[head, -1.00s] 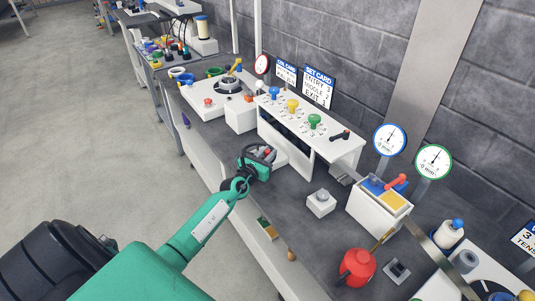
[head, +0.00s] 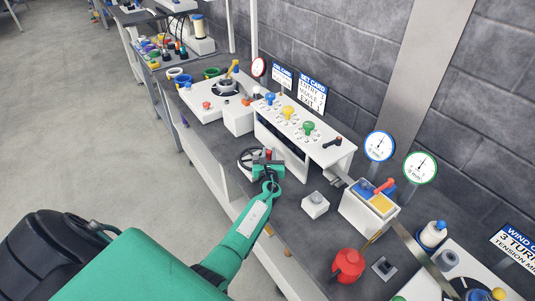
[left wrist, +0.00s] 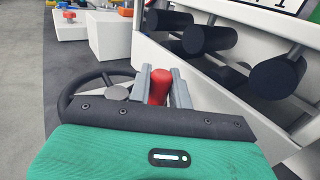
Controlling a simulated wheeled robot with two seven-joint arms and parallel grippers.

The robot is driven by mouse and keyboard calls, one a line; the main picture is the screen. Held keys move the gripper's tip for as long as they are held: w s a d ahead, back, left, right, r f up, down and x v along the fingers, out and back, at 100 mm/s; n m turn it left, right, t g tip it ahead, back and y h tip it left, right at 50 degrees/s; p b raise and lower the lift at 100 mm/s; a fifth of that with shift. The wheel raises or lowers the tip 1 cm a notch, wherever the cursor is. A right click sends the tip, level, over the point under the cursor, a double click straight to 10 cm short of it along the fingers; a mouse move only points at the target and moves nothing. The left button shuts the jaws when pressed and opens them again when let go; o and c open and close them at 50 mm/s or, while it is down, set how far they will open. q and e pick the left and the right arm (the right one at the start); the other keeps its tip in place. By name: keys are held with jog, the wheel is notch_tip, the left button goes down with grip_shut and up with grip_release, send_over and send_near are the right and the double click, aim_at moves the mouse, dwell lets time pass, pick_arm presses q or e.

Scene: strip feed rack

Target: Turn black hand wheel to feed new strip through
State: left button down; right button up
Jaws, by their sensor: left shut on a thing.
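The black hand wheel (head: 246,157) is mounted at the front of the white feed rack (head: 320,155), and part of its rim shows in the left wrist view (left wrist: 68,100). Its red handle (left wrist: 158,86) stands between the fingers of my left gripper (left wrist: 160,88). The gripper (head: 268,159) is shut on the red handle, at the right side of the wheel. The gripper body hides much of the wheel. Several black rollers (left wrist: 277,76) show inside the rack. No strip can be made out clearly. My right gripper is not in view.
Blue, yellow and green knobs (head: 308,127) top the rack, with a set card (head: 311,94) behind. Two dial gauges (head: 379,146) stand to the right. A grey-buttoned white box (head: 315,204) and a red can (head: 348,264) sit on the dark bench (head: 298,232).

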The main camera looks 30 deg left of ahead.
pick_arm(q)
jog(key=shift+w+f+n+g+y+b, duration=0.1)
jog(key=shift+w+n+g+y+b, duration=0.25)
jog(key=shift+n+g+y, duration=0.45)
jog(key=shift+a, duration=0.1)
jog(key=c, duration=1.3)
grip_release()
jog(key=shift+w, duration=0.1)
jog(key=b+v, duration=0.1)
jog(key=v, duration=0.6)
jog(key=b+v, duration=0.1)
jog(key=v, duration=0.6)
jog(key=shift+w+f, duration=0.1)
jog(key=shift+f, duration=0.05)
